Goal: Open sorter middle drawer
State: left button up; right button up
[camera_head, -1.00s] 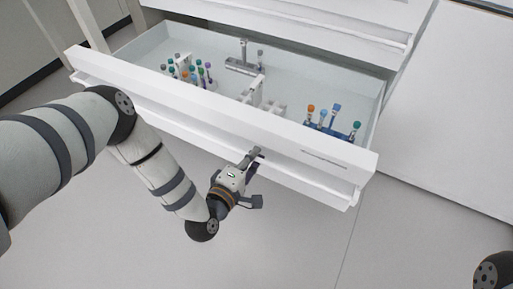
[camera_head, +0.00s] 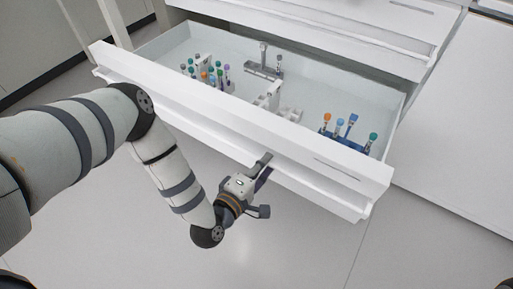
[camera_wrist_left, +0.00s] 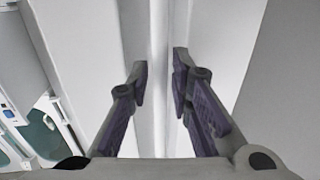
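The white middle drawer (camera_head: 230,122) is pulled well out of the sorter, and its inside shows from above. Its handle lip (camera_head: 320,190) runs along the lower front. My left gripper (camera_head: 263,167) is at this lip, a little right of the middle of the front. My right gripper is out of view.
Inside the drawer are racks with colour-capped tubes at left (camera_head: 205,72) and a blue rack (camera_head: 345,138) with several tubes at right. Another white drawer front (camera_head: 330,35) is above and behind. The grey floor (camera_head: 300,245) in front is clear.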

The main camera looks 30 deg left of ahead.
pick_arm(q)
jog(key=s+r, duration=0.2)
jog(key=s, duration=0.8)
jog(key=shift+s+a, duration=0.2)
jog(key=shift+s, duration=0.05)
